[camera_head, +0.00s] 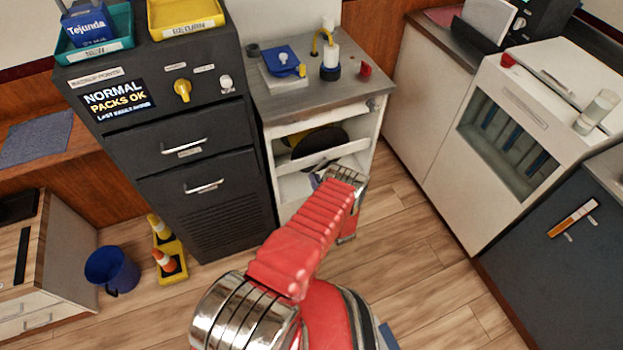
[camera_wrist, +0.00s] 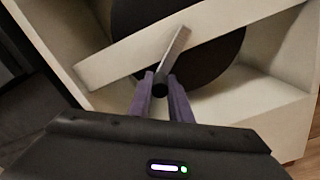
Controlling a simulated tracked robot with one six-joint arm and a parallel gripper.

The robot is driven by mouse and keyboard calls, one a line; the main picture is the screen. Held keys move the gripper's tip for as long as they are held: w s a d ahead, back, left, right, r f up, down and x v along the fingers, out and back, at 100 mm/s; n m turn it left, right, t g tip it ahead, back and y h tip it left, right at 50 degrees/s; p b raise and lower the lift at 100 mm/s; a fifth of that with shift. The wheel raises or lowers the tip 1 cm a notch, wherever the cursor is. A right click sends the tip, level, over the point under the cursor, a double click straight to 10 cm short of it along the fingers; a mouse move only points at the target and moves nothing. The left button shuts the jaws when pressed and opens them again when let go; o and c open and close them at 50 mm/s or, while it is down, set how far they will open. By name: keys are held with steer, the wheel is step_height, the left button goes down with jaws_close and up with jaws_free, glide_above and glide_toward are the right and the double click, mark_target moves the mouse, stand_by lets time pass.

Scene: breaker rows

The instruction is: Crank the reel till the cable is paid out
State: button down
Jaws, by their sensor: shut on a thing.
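The reel (camera_head: 325,142) sits inside the open front of a white cabinet in the head view, dark with a yellow part at its left. In the wrist view the reel (camera_wrist: 215,60) is a large dark disc behind a pale crossbar. A grey metal crank arm (camera_wrist: 176,52) slants down from the crossbar to a small dark handle. My gripper (camera_wrist: 160,88) is shut on that handle, one finger on each side. In the head view my wrist hides much of the cabinet's lower opening, and the fingertips are hard to make out. I cannot tell how much cable is out.
The cabinet top (camera_head: 345,93) bears a blue-lidded box (camera_head: 283,63), a yellow hooked piece on a blue-and-white post, and a red knob (camera_head: 365,69). A dark panel cabinet (camera_head: 165,120) stands close on the left. Wooden floor (camera_head: 410,250) is open to the right.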

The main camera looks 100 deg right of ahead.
steer(key=shift+w+a+f, duration=0.15)
steer(key=shift+w+f, duration=0.2)
steer(key=shift+w, duration=0.1)
steer(key=c, duration=2)
jaws_free()
steer(key=o, duration=0.4)
steer(key=shift+s+r, duration=0.2)
steer(key=shift+s, duration=0.05)
steer(key=shift+s, duration=0.15)
steer(key=v, duration=1.3)
steer(key=shift+s+a, duration=0.1)
steer(key=shift+a, duration=0.15)
